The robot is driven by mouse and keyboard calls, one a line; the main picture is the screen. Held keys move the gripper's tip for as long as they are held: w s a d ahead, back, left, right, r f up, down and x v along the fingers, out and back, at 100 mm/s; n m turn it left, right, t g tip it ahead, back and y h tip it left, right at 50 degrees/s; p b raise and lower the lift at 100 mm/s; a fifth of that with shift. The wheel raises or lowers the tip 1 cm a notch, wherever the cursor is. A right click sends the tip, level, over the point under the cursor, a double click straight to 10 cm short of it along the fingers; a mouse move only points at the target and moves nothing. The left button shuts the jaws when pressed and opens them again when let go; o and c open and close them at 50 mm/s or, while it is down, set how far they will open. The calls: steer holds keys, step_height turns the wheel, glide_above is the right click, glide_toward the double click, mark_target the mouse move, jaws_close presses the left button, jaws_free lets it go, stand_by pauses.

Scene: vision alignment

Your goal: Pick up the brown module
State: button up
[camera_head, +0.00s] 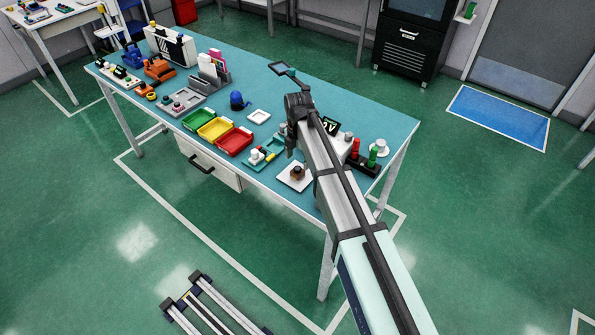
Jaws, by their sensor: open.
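The brown module (297,173) is a small brown block with a dark top. It sits on a white square plate (286,181) near the front edge of the teal-topped table, left of my arm. My gripper (291,152) hangs at the end of my arm, above and slightly behind the module in the picture. It is small and dark here, and my arm hides part of it. It is open and apart from the module.
A teal tray (251,164) with white parts lies left of the plate. Green, yellow and red bins (235,141) stand further left. A black block (368,169) with red and green cylinders and a small display (330,126) stand right of my arm. A magnifier (283,68) stands behind.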

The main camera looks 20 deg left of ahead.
mark_target(298, 167)
steer(key=shift+w+f+p, duration=0.15)
steer(key=shift+f+p, duration=1.1)
steer(key=shift+f, duration=1.35)
steer(key=shift+c, duration=0.4)
steer(key=c, duration=1.2)
